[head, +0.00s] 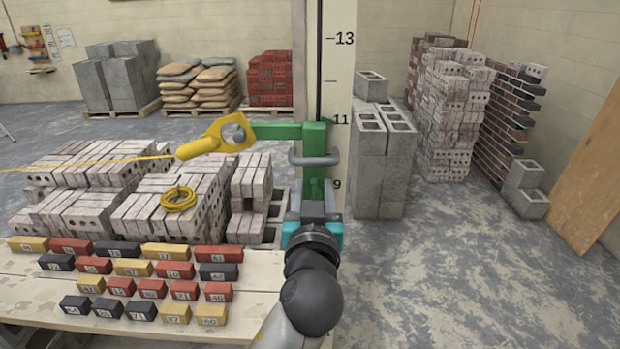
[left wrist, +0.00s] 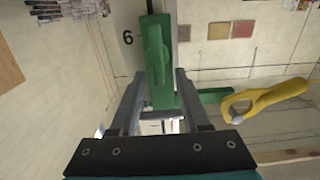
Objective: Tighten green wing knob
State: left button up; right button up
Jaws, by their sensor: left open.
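A green clamp block (head: 314,138) sits on the tall white post with black number marks. Its green arm (head: 275,131) reaches left to a yellow line holder (head: 205,143), also in the left wrist view (left wrist: 268,96). The long green wing knob (left wrist: 155,52) stands out from the block's face in the left wrist view. My left gripper (head: 315,163) is open and empty in front of the block. Its fingers (left wrist: 163,82) point at the block, one on each side of it in the picture; contact cannot be told. My right gripper is not in view.
A yellow string runs left from the holder. A wooden table (head: 262,290) with several small numbered bricks stands at the lower left. Brick piles (head: 90,165) lie behind it. Grey blocks (head: 381,165) stand right of the post.

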pick_arm(q)
jog(key=shift+w, duration=0.25)
jog(key=shift+s, duration=0.1)
grip_shut()
dwell(0.5)
